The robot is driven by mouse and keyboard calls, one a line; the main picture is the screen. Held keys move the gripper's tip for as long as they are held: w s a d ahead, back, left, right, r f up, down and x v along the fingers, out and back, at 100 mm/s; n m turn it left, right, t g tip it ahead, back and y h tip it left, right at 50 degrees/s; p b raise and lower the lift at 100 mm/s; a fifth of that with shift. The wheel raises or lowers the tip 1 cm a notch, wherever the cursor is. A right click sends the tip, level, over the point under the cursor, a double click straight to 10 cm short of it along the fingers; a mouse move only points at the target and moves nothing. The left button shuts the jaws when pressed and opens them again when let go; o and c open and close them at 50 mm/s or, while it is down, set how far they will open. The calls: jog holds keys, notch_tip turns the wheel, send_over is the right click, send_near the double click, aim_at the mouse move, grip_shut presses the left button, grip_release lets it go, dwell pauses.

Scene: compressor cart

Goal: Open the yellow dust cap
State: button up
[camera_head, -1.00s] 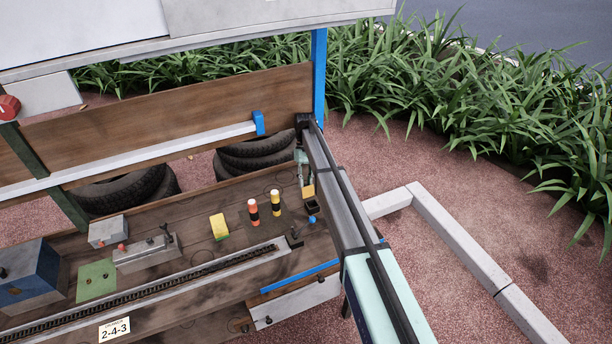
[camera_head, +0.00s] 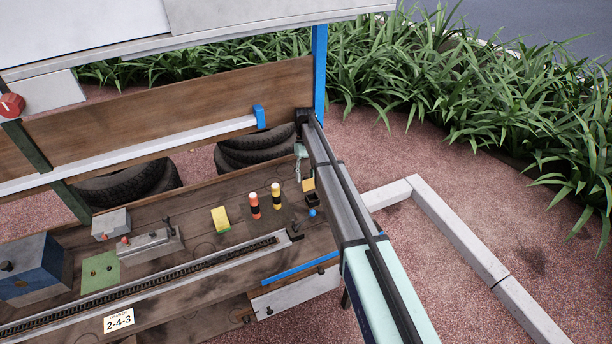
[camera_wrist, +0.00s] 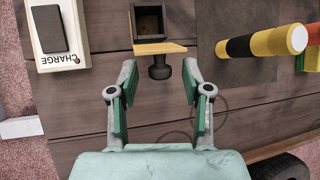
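The yellow dust cap (camera_wrist: 160,48) is a flat yellow flap at the edge of a small dark square box (camera_wrist: 148,22) in the wrist view. The flap stands out from the box and the box's hollow inside shows. A black knob (camera_wrist: 160,68) sticks out from the flap towards my gripper. My gripper (camera_wrist: 160,82) is open and empty. Its fingertips are on either side of the knob, with gaps to both. In the head view the cap (camera_head: 308,185) and box (camera_head: 311,200) are at the bench's right end, with my gripper (camera_head: 300,163) just behind, partly hidden by my arm.
A white CHARGE switch (camera_wrist: 55,35) is left of the box in the wrist view. A yellow-black post (camera_wrist: 265,43) lies to the right. In the head view, striped posts (camera_head: 277,195), a yellow-green block (camera_head: 220,218) and a blue ball (camera_head: 312,212) are near the box.

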jog(key=shift+s+d+f+t+b, duration=0.1)
jog(key=shift+s+t+b, duration=0.25)
jog(key=shift+b, duration=1.55)
